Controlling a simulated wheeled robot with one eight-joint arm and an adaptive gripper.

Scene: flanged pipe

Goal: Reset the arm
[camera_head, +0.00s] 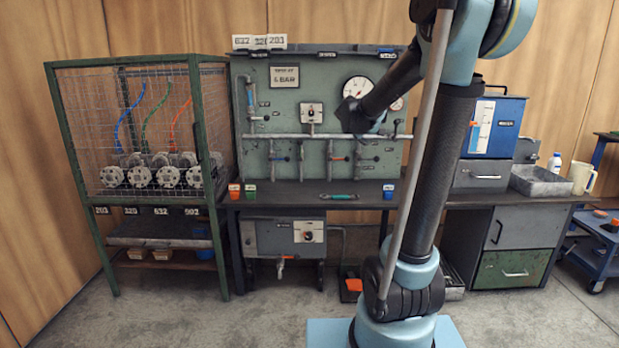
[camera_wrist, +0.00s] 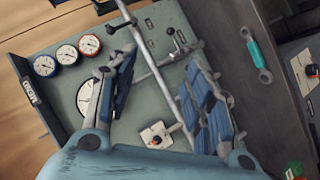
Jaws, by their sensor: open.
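My gripper (camera_wrist: 165,98) shows in the wrist view with its two dark, blue-padded fingers spread wide and nothing between them. In the head view my gripper (camera_head: 352,114) hangs in front of the grey-green pipe panel (camera_head: 285,90), near the horizontal pipe (camera_head: 290,136). The arm rises from its base at the lower right, bends at the top edge and reaches down and left. It hides part of the panel's right side. In the wrist view the panel appears tilted, with the pipe (camera_wrist: 182,105) running behind the fingers. I cannot tell whether the gripper touches anything.
A bench (camera_head: 300,200) below the panel bears a green wrench (camera_head: 340,196) and small coloured containers. A wire cage (camera_head: 140,120) with several flanged parts stands left. A blue cabinet (camera_head: 495,125), a metal tray (camera_head: 539,180) and a jug (camera_head: 581,178) are right. Floor at front left is clear.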

